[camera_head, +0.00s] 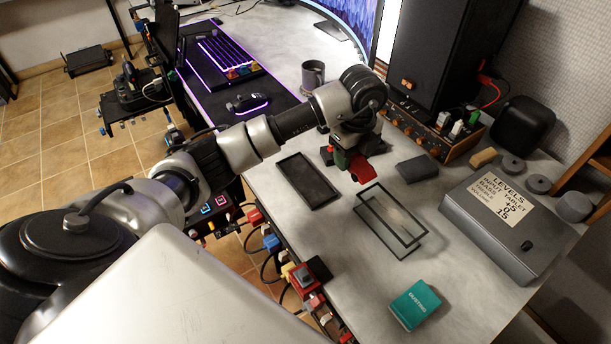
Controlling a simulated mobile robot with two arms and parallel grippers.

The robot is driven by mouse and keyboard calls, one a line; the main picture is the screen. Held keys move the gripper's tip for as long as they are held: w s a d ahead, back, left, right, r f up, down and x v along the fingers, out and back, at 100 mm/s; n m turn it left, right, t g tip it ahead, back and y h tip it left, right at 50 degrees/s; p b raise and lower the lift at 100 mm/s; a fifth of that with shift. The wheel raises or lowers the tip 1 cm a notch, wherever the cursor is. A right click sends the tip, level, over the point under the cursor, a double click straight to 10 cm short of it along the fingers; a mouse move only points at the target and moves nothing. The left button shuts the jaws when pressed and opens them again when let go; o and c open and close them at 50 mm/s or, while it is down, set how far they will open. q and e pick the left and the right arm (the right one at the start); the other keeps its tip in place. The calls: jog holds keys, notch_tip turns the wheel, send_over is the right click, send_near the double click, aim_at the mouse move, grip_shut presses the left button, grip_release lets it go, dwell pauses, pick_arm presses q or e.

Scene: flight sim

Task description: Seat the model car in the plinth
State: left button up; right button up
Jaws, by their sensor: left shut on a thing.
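My left gripper (347,155) is shut on the red model car (362,171), above the desk. The car hangs tilted below the wrist, and the fingers hide part of it. A black rectangular tray-like piece with a raised rim, which looks like the plinth (308,181), lies flat on the desk to the left of and below the car in the picture. The car is apart from it. A clear case with black edges (392,222) is on the desk to the right of the plinth. My right gripper is not in view.
A grey mug (313,76) and a black mouse mat (222,70) are behind. A small dark grey block (417,169) and a grey box labelled LEVELS (510,235) are to the right. A teal box (415,305) is near the front edge. Desk around the clear case is mostly bare.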

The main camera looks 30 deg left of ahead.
pick_arm(q)
jog(key=p, duration=0.1)
send_over(305, 178)
notch_tip(305, 178, down, 7)
jog(key=shift+r, duration=0.1)
notch_tip(305, 178, down, 4)
jog(key=shift+d+r+p, duration=0.1)
jog(key=shift+p, duration=0.2)
jog(key=shift+f, duration=0.25)
jog(key=o, duration=1)
jog(key=shift+r, duration=0.15)
